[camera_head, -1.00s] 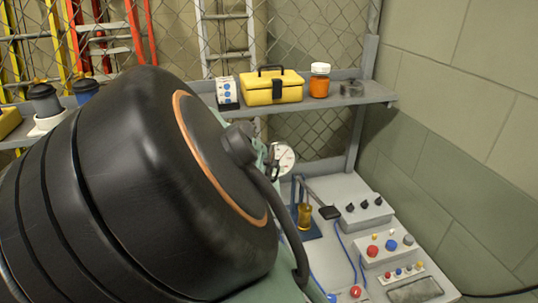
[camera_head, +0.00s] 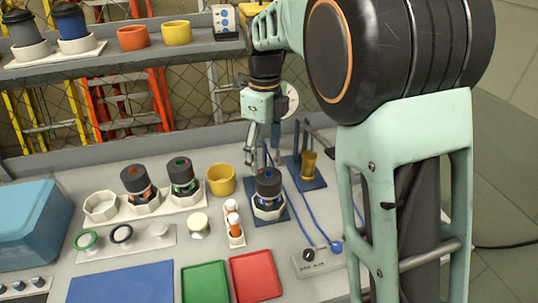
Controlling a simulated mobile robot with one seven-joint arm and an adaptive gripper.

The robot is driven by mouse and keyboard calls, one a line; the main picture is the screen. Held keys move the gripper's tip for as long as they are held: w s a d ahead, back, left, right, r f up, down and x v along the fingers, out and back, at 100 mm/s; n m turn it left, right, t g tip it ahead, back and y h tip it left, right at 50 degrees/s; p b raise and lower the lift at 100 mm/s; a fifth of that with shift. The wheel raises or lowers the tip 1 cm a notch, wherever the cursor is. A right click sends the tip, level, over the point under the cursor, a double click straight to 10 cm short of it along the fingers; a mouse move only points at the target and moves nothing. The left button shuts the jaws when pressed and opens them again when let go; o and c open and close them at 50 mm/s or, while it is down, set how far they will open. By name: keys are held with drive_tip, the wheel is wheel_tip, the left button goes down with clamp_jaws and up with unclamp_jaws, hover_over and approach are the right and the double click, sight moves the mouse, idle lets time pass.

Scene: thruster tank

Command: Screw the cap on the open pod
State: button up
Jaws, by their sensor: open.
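My gripper (camera_head: 262,150) is open and points down, above and behind a dark pod with a blue mark on top (camera_head: 268,182). That pod stands upright in a white holder on a blue plate; I see no contact. Two more dark pods, one marked red (camera_head: 137,180) and one marked green (camera_head: 182,174), stand in a white rack to its left. The rack's left socket (camera_head: 101,206) is empty. A cream round piece (camera_head: 198,222) stands in front of the rack; I cannot tell if it is the cap. Which pod is open is unclear.
A green ring (camera_head: 87,240) and a black ring (camera_head: 121,233) lie on a strip. A yellow cup (camera_head: 221,179), orange bottles (camera_head: 234,222), a green tray (camera_head: 205,284), a red tray (camera_head: 255,276) and a blue box (camera_head: 35,225) stand around. Blue cables cross the right side.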

sight(269, 173)
drive_tip(key=shift+w+d+r+n, duration=0.3)
drive_tip(key=shift+d+r+n, duration=0.1)
drive_tip(key=shift+d+r, duration=0.15)
wheel_tip(269, 173, down, 11)
drive_tip(key=shift+r+b, duration=0.2)
drive_tip(key=shift+b, duration=0.15)
drive_tip(key=c, duration=1.3)
drive_tip(key=o, duration=0.4)
drive_tip(key=c, duration=0.3)
